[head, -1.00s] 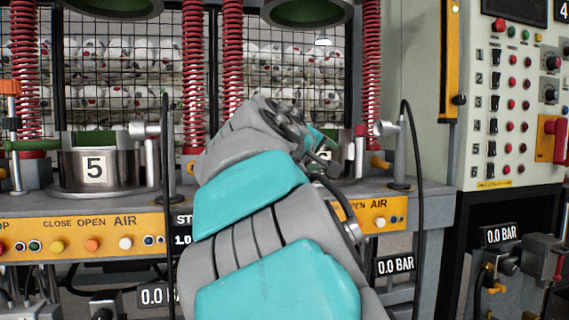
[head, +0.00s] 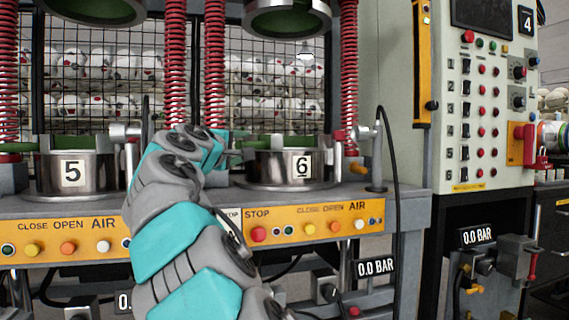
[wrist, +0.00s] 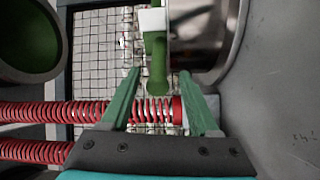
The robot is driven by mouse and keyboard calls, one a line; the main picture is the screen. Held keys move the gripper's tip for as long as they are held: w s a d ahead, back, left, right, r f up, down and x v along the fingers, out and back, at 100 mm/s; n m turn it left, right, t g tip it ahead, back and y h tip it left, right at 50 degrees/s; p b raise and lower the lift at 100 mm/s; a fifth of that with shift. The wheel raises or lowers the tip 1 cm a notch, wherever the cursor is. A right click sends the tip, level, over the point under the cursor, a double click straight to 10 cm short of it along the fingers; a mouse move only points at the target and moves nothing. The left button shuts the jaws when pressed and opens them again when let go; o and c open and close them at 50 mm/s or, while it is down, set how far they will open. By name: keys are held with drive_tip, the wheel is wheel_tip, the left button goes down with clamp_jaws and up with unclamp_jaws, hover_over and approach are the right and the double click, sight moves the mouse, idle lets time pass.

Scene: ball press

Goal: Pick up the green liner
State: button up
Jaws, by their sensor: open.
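Green lining (head: 272,143) shows inside the metal lower mould (head: 270,172) marked 6 in the head view. More green lines the mould marked 5 (head: 85,143) and the raised upper mould (head: 290,18). Which of these is the task's liner I cannot tell. My gripper (head: 238,156) is at the left side of mould 6, partly hidden by my wrist. In the wrist view its two teal fingers (wrist: 160,74) are apart. A green handle (wrist: 157,68) shows between or beyond the fingertips. Mould 6 (wrist: 208,35) lies just past them; contact cannot be told.
Red springs (head: 348,70) and a wire mesh with white balls behind flank the moulds. A yellow button panel (head: 320,222) runs below. A black hose (head: 398,180) hangs at the right, beside the grey control cabinet (head: 465,110). The upper moulds hang overhead.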

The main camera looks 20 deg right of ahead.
sight(249, 145)
drive_tip(key=shift+x, duration=2.05)
drive_tip(key=shift+s+d+r, duration=0.1)
drive_tip(key=shift+s+d, duration=0.05)
drive_tip(key=shift+c, duration=0.3)
clamp_jaws()
